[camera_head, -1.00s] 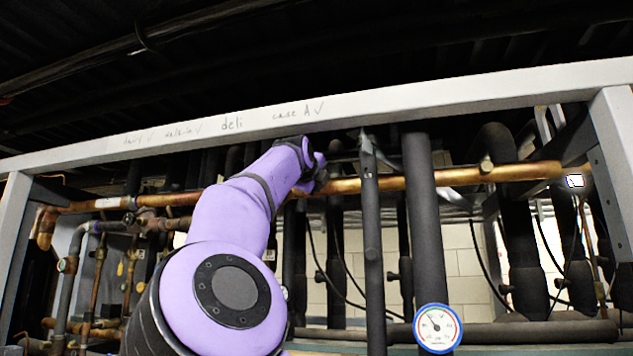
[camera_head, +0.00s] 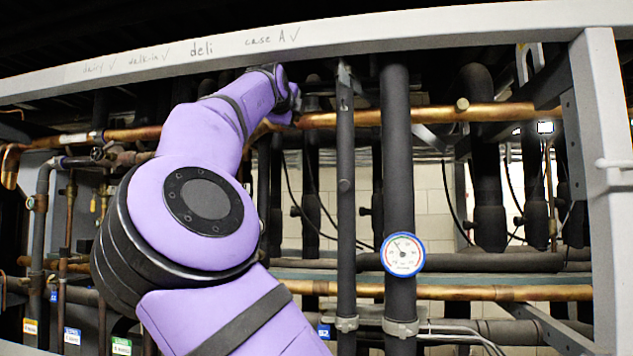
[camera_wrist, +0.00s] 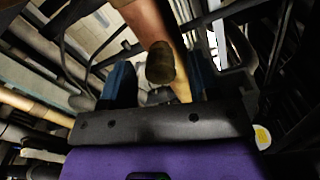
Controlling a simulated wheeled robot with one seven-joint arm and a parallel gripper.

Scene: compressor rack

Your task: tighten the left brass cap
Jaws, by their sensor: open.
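In the wrist view a round, dull brass cap (camera_wrist: 160,63) sticks out from a copper pipe (camera_wrist: 143,18). My gripper (camera_wrist: 160,76) is open, with one blue finger on each side of the cap's near end. I cannot tell whether either finger touches it. In the head view my gripper (camera_head: 288,98) is at the copper pipe (camera_head: 370,117), mostly hidden by my purple arm. The cap at my gripper is hidden there. A second brass cap (camera_head: 462,104) shows farther right on the same pipe.
Dark vertical pipes (camera_head: 397,170) stand right of my arm, one with a round blue-rimmed gauge (camera_head: 403,255). A grey frame beam (camera_head: 330,38) runs above my gripper, and a grey post (camera_head: 605,150) stands at the right. A lower copper pipe (camera_head: 450,292) crosses the rack.

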